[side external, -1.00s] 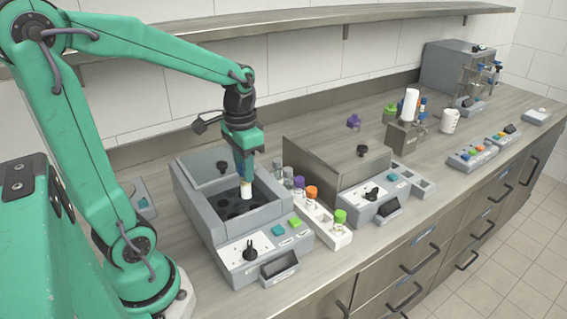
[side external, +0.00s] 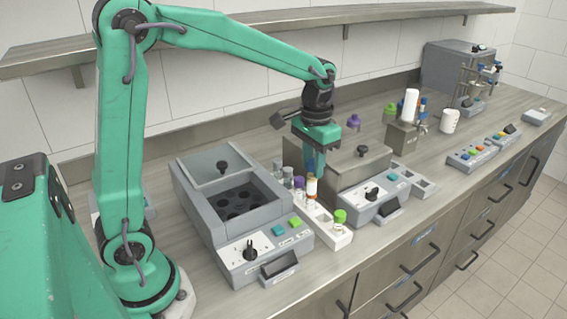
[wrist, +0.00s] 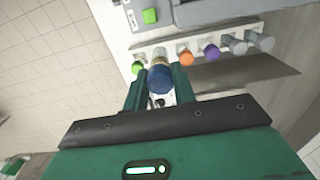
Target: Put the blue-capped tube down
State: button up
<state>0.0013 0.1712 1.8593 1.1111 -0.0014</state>
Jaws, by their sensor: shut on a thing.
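My gripper (wrist: 157,97) is shut on the blue-capped tube (wrist: 160,77), with the blue cap between the fingers in the wrist view. In the side view my gripper (side external: 315,160) points down over the white tube rack (side external: 341,236). The held tube lies between the green-capped tube (wrist: 137,67) and the orange-capped tube (wrist: 186,58) in the wrist view. The fingers hide the blue cap in the side view. I cannot tell whether the tube's lower end is in a rack slot or above it.
A purple-capped tube (wrist: 209,51) and grey-capped tubes (wrist: 238,46) stand in the rack's other slots. An open grey device (side external: 208,225) with dark wells is left of the rack. Another device (side external: 372,194) with a metal lid stands close on the right.

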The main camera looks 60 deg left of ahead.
dwell(0.3)
jog(key=s+d+f, duration=0.2)
jog(key=d, duration=0.9)
jog(key=shift+w+a+f, duration=1)
jog(key=shift+a+f, duration=0.75)
jog(key=shift+w+a+f, duration=1.05)
jog(key=shift+a+f, duration=0.65)
jog(key=shift+f, duration=0.1)
jog(key=shift+w+a+f, duration=1)
jog(key=shift+a+f, duration=0.75)
jog(key=shift+f, duration=0.15)
jog(key=o, duration=0.7)
